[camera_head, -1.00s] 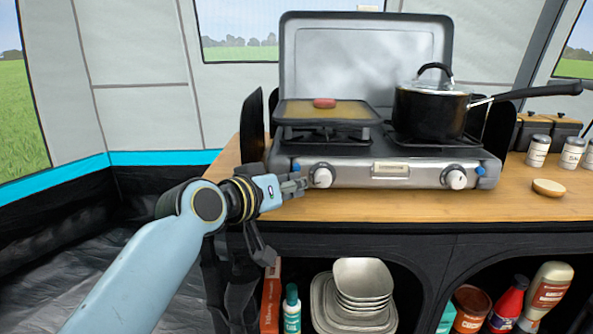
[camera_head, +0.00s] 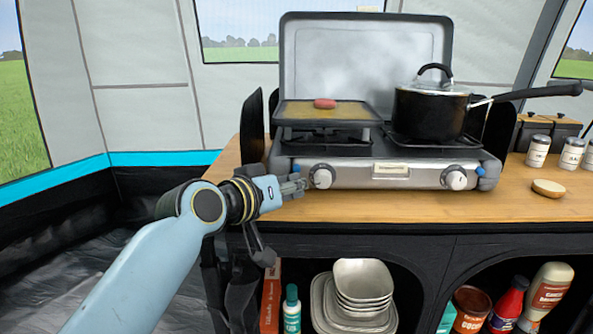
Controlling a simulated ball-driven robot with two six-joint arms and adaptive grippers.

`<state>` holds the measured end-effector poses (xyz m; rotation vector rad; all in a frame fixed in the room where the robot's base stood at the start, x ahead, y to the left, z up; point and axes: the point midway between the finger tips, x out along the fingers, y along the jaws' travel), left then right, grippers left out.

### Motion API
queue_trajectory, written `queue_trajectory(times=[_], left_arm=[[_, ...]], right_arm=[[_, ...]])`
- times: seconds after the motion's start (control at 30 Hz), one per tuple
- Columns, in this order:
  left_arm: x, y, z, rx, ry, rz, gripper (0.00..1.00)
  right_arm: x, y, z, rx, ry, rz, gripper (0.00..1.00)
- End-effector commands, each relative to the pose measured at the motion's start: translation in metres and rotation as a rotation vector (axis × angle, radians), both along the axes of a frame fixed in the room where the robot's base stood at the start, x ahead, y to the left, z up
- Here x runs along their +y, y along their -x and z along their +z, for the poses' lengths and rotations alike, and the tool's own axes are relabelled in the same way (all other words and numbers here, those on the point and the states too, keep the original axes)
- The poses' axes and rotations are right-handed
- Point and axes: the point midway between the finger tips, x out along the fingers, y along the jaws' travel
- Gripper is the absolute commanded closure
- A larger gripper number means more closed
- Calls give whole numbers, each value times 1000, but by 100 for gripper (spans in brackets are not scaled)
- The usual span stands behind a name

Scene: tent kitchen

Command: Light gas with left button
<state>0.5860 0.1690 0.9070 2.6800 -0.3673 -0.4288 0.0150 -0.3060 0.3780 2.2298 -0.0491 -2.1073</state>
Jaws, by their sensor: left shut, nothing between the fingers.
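The camping stove (camera_head: 391,180) stands on the wooden counter with its lid up. Its left knob (camera_head: 322,176) is at the front left, and its right knob (camera_head: 454,178) is at the front right. A small blue button (camera_head: 481,171) shows beside the right knob. My left gripper (camera_head: 301,186) is shut and empty, its fingertips just left of the left knob; I cannot tell whether they touch the stove. My right gripper is not in view.
A griddle (camera_head: 325,112) with a reddish piece of food (camera_head: 325,103) sits over the left burner. A lidded black pot (camera_head: 428,115) stands on the right burner, its handle pointing right. Jars (camera_head: 538,151) and a small round wooden item (camera_head: 548,188) are at the right.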

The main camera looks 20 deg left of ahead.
Motion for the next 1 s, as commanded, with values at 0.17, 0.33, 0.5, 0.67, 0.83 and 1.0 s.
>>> queue_trajectory(times=[0.17, 0.33, 0.5, 0.67, 0.83, 1.0], left_arm=[[0, 0, 0, 0, 0, 0, 100], [1, -5, 1, 0, 0, 0, 100], [2, -8, 0, 1, 0, 0, 100], [2, -8, 0, 0, 0, 0, 100], [3, -8, 0, 0, 0, 0, 100], [3, -10, 0, 0, 0, 0, 100]], right_arm=[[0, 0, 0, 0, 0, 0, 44], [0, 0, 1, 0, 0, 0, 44], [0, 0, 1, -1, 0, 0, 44], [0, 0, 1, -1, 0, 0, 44], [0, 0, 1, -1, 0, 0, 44], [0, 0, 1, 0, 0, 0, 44]])
